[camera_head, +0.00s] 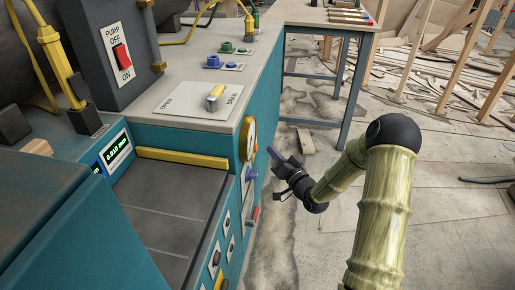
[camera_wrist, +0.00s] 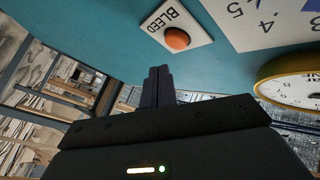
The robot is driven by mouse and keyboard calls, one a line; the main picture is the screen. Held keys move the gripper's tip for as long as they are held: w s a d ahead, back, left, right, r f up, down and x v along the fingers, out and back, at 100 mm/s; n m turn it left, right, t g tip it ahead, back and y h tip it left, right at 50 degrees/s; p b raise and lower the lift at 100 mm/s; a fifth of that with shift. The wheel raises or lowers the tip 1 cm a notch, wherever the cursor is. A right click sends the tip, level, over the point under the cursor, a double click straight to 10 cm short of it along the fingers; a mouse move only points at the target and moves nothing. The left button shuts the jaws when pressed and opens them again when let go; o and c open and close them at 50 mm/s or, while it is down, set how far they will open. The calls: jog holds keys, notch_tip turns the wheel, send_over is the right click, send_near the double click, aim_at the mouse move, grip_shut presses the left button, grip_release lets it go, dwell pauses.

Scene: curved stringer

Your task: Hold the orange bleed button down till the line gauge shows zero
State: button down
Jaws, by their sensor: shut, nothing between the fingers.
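The orange bleed button (camera_wrist: 177,39) is a round dome on a white plate marked BLEED (camera_wrist: 158,20), on the teal panel in the wrist view. My gripper (camera_wrist: 160,70) is shut and empty. Its dark fingertips appear just below the button in that view, with a visible gap to it. The line gauge (camera_wrist: 292,88), with a yellow rim and white face, is at the right edge, partly cut off; I cannot read its needle. In the head view the gauge (camera_head: 250,138) shows nearly edge-on, and my gripper (camera_head: 273,152) is beside the panel. I cannot make out the button there.
Below the gauge on the panel are a blue knob (camera_head: 251,174) and a red handle (camera_head: 255,215). The machine top carries a yellow OPEN/DRAIN lever (camera_head: 215,96) and a red pump switch (camera_head: 122,57). A table (camera_head: 330,25) stands behind.

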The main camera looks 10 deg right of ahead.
jog(key=d, duration=0.1)
jog(key=s+d, duration=0.1)
jog(key=d, duration=0.1)
jog(key=shift+d, duration=0.15)
dwell(0.5)
jog(key=s+a+r+n+g+h, duration=0.1)
jog(key=s+g+h, duration=0.45)
jog(key=s, duration=0.85)
jog(key=s+a+r+n+g+h, duration=0.1)
jog(key=s+g+h, duration=0.2)
jog(key=s+g, duration=0.8)
jog(key=s+r+t+p, duration=0.1)
jog(key=s+r+p, duration=0.2)
jog(key=r+p, duration=3.2)
jog(key=shift+d+t+p, duration=0.15)
jog(key=shift+t+p, duration=0.2)
